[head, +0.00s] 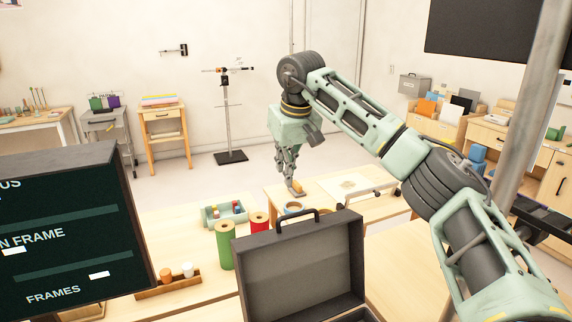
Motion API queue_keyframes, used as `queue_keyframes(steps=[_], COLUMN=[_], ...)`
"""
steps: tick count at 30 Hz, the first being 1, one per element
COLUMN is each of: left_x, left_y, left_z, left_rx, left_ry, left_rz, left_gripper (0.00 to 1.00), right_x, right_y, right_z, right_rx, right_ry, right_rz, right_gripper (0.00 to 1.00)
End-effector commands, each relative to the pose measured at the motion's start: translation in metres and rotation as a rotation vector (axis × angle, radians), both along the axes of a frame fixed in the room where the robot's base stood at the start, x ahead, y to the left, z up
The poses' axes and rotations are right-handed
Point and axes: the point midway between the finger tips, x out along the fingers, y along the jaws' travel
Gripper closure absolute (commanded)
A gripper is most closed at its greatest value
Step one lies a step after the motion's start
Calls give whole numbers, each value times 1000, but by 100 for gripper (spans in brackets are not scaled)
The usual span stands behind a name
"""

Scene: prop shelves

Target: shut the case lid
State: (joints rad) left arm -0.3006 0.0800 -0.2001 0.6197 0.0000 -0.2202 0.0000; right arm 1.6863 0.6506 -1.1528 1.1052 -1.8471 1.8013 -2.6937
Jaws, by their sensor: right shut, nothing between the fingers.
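A dark case stands at the bottom middle of the head view. Its lid (300,262) is open and stands up, with its inner side facing me. A dark handle (307,214) sticks up from the lid's top edge. The case's lower part is mostly cut off by the bottom of the picture. My right gripper (292,182) points down above and beyond the lid, apart from it. Its fingers are shut with nothing in them. My left gripper is not in view.
A wooden rack (172,288) holds small cups. A dark screen (70,240) fills the lower left. The table right of the case looks clear.

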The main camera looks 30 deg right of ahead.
Motion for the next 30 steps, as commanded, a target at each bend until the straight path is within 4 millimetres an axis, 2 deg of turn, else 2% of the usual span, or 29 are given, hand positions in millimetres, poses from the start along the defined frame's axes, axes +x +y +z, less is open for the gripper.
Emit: queue_keyframes(steps=[3,9,18,30], left_x=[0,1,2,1], left_y=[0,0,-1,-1], left_z=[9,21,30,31], left_rx=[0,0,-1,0], left_ry=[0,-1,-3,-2], left_rz=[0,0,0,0], left_gripper=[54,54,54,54], right_x=[7,16,-15,-23], right_y=[-1,-1,0,1], right_z=[-25,-64,-59,-60], right_rx=[-1,0,-1,0], right_ry=[6,3,-1,0], right_rz=[0,0,1,0], right_gripper=[100,100,100,100])
